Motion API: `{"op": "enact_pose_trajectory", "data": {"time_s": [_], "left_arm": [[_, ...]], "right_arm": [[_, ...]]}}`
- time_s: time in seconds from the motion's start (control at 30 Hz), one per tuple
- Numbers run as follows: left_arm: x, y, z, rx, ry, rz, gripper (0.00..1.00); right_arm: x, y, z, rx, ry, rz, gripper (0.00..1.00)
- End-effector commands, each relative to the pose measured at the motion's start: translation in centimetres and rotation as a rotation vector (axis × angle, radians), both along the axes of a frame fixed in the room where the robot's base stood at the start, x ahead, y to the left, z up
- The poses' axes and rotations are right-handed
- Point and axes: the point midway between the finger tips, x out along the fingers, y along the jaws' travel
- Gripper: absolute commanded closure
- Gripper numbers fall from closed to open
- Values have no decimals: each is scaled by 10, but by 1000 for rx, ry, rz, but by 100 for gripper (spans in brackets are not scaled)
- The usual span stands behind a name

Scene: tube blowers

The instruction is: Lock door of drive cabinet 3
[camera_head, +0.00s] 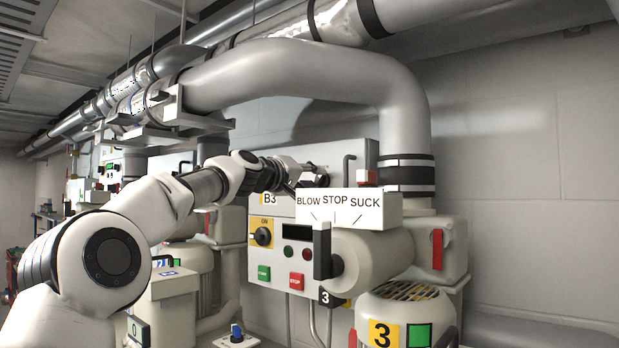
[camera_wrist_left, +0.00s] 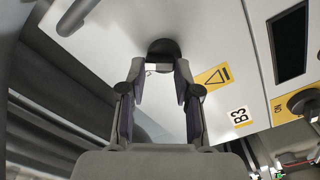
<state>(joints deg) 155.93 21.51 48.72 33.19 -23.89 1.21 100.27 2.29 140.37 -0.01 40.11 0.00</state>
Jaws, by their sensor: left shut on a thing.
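Drive cabinet 3 (camera_head: 343,150) is the pale box on the wall behind the blower, with a B3 label (camera_head: 269,199) on its front. My left gripper (camera_head: 312,178) is at the upper part of this front. In the left wrist view the gripper (camera_wrist_left: 160,85) reaches up to a round black lock (camera_wrist_left: 163,49) on the pale cabinet door (camera_wrist_left: 115,35). Its fingertips are at a small light piece (camera_wrist_left: 157,67) below the lock, seemingly a key, and close on it. The exact contact is partly hidden by the fingers. My right gripper is not in view.
The BLOW STOP SUCK sign (camera_head: 348,203) and black lever (camera_head: 322,250) stand close in front of the cabinet. A dark handle (camera_wrist_left: 76,17) is on the door near the lock. A large grey pipe (camera_head: 300,70) passes above my arm.

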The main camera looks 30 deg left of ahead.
Motion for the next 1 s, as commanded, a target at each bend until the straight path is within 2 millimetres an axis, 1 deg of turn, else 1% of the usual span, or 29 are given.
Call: {"op": "enact_pose_trajectory", "data": {"time_s": [0.3,0.6,0.8,1.0], "left_arm": [[0,1,3,-294,18,0,100],[-1,2,4,-528,35,-1,100],[-1,3,5,-623,40,-1,100],[-1,3,5,-666,42,-2,100]], "right_arm": [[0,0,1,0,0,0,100],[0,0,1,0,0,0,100],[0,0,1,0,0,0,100],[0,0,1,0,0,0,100]]}}
